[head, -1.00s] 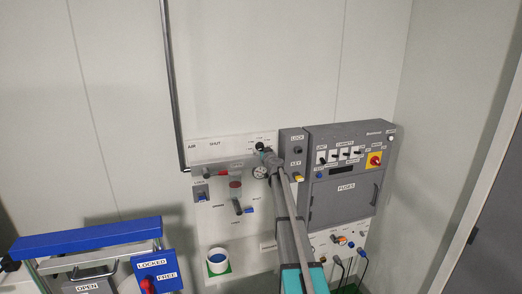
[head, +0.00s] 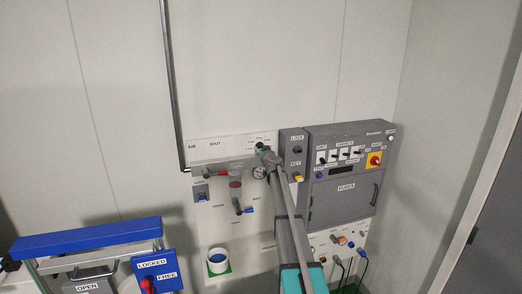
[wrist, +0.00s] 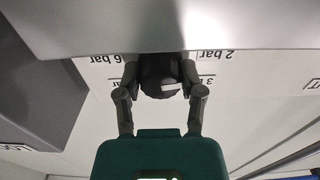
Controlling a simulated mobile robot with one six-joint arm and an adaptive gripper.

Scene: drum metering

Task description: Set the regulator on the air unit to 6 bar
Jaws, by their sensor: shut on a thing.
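The regulator knob (wrist: 160,78) is dark and round with a white mark on its face, seen in the wrist view. My gripper (wrist: 160,84) is shut on it, one finger on each side. The white mark points to the right of the picture, toward the side with the "2 bar" label (wrist: 216,57) and a partly hidden "3 bar" label (wrist: 206,78). The "6 bar" label (wrist: 104,58) is on the left, upside down. In the head view my gripper (head: 264,151) is at the air unit's panel (head: 215,151), above a round gauge (head: 260,172) whose reading is too small to tell.
A grey fuse cabinet (head: 342,199) and a narrow grey key box (head: 291,154) stand close on the right. A red-handled valve (head: 215,173) and a blue-tipped lever (head: 240,207) sit left and below. A blue-railed cart (head: 85,237) is at lower left.

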